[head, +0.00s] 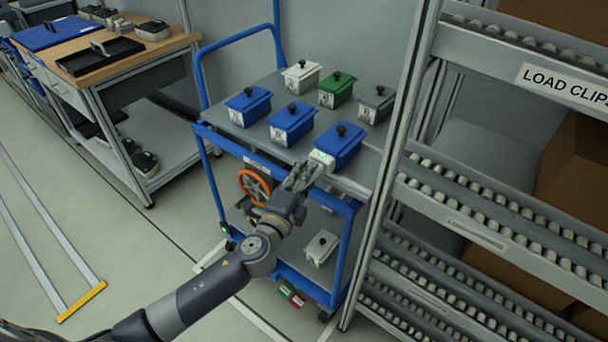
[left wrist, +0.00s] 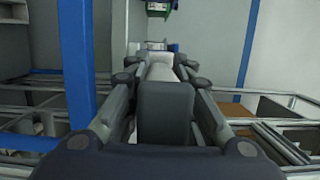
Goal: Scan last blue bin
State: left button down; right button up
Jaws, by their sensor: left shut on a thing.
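Two more blue bins, one in the front middle (head: 292,123) and one at the left (head: 248,105), carry white labels. My left gripper (head: 301,177) is just in front of the front right blue bin. It is shut on a pale, scanner-like device (left wrist: 160,68), seen between the fingers in the left wrist view. My right gripper is not in view.
White (head: 302,77), green (head: 336,89) and grey (head: 376,104) bins stand behind on the cart (head: 374,141). A roller rack (head: 480,196) stands close at the right. A wooden workbench (head: 100,45) stands at the left. Open floor lies left of the cart.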

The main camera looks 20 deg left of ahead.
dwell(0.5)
pick_arm(q)
jog(key=shift+s+a, duration=0.3)
jog(key=shift+s, duration=0.4)
jog(key=shift+s+a, duration=0.25)
jog(key=shift+s, duration=0.5)
jog(key=shift+s+a, duration=0.3)
jog(key=shift+s, duration=0.4)
jog(key=s, duration=0.1)
jog(key=s+a, duration=0.1)
jog(key=s, duration=0.1)
jog(key=shift+s+a+b, duration=0.1)
jog(key=shift+b, duration=0.3)
pick_arm(e)
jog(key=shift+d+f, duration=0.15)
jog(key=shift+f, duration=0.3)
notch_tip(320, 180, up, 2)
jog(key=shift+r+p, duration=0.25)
jog(key=shift+p, duration=1)
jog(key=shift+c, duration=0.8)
pick_arm(q)
jog(key=s+r+y, duration=0.1)
jog(key=s+r, duration=0.1)
jog(key=s, duration=0.6)
jog(key=s+d+r+n+y, duration=0.1)
jog(key=s+r, duration=0.2)
jog(key=s, duration=0.4)
jog(key=shift+s+r, duration=0.2)
jog(key=shift+s, duration=0.2)
